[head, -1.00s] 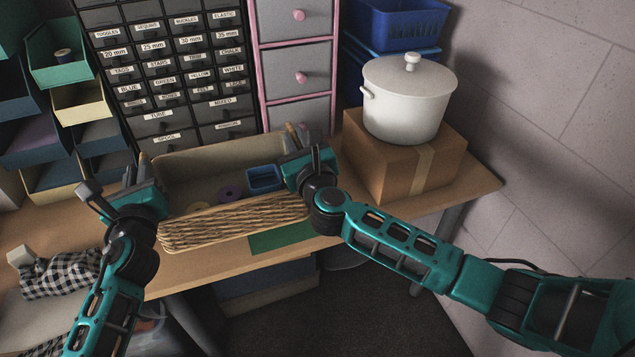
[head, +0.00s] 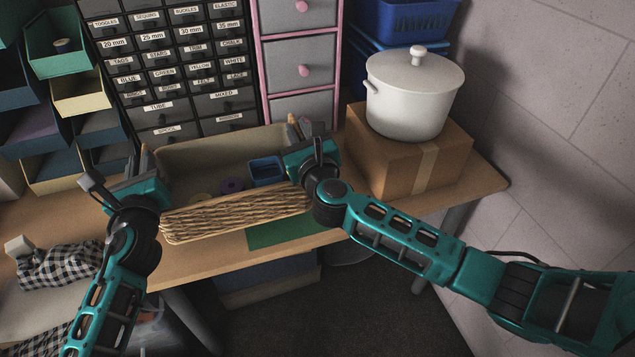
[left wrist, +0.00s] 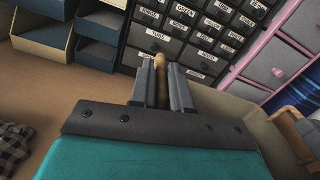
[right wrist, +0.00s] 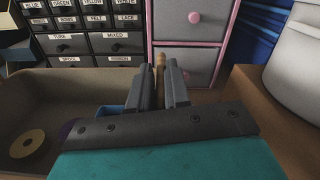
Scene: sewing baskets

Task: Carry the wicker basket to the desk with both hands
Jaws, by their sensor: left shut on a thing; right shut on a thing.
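The wicker basket (head: 236,219) is at the desk (head: 190,266), over or on its front part; I cannot tell whether its base touches the top. It holds a blue box (head: 266,170), a purple ring (head: 232,186) and a yellowish disc. My left gripper (head: 146,168) is shut on the handle at the basket's left end; the handle (left wrist: 161,62) shows between its fingers in the left wrist view. My right gripper (head: 303,138) is shut on the handle at the right end, seen in the right wrist view as a tan handle (right wrist: 160,62).
A cardboard box (head: 408,160) with a white lidded pot (head: 411,95) stands just right of the basket. Labelled drawers (head: 172,85) and a pink-framed unit (head: 300,70) stand behind. A green mat (head: 288,230) lies under the basket's right front. Checked cloth (head: 62,268) lies at left.

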